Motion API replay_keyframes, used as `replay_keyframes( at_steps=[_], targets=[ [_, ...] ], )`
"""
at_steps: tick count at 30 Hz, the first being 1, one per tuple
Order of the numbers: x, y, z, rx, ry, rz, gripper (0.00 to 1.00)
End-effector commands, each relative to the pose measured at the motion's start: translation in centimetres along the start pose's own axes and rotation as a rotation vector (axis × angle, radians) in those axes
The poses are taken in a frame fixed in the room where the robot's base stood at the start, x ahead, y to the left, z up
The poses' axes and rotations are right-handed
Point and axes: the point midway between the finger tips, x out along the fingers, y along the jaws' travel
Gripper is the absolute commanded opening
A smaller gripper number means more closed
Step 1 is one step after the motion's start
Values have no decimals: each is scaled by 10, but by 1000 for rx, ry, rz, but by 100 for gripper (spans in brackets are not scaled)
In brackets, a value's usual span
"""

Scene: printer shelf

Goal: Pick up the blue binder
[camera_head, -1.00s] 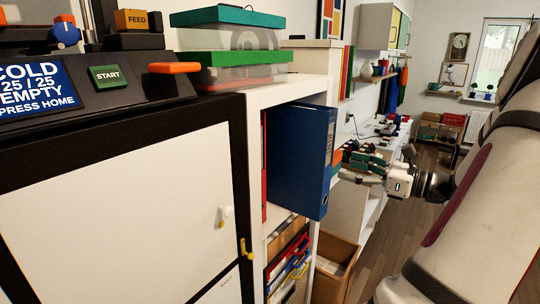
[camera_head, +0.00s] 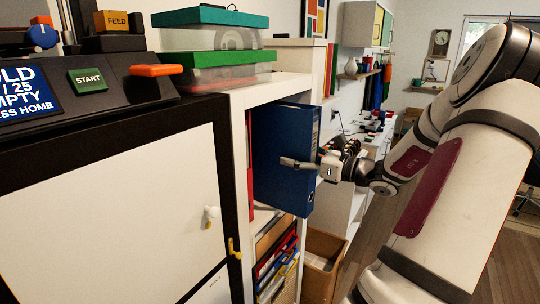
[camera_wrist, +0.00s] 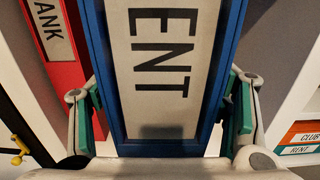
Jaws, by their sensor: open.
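The blue binder (camera_head: 280,185) stands upright in the white shelf and sticks out past its front edge. My gripper (camera_head: 306,163) is at its spine, with one finger in front of the binder's broad side; the other finger is hidden in the head view. In the wrist view the spine of the blue binder (camera_wrist: 212,115), with a pale label reading "ENT", lies between the two fingers of my gripper (camera_wrist: 163,100). The fingers are open, one on each side. A gap shows on the right; contact on the left is unclear.
A red binder (camera_head: 250,180) stands just left of the blue one and shows in the wrist view (camera_wrist: 62,45). Clear boxes with green lids (camera_head: 210,57) sit on the shelf top. A black-framed white cabinet (camera_head: 120,205) is at left. A cardboard box (camera_head: 322,245) stands below right.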

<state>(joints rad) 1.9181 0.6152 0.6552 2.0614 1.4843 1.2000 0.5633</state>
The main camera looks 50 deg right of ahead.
Motion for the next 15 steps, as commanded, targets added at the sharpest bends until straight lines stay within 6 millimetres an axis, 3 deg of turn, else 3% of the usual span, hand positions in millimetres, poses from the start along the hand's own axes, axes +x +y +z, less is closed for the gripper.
replay_keyframes(
  at_steps=[4, 12, 15],
  targets=[
    [16, 0, 0, -1, -1, 1, 70],
    [19, -1, 0, -1, 0, -1, 70],
    [19, -1, 0, -1, 0, -1, 50]
  ],
)
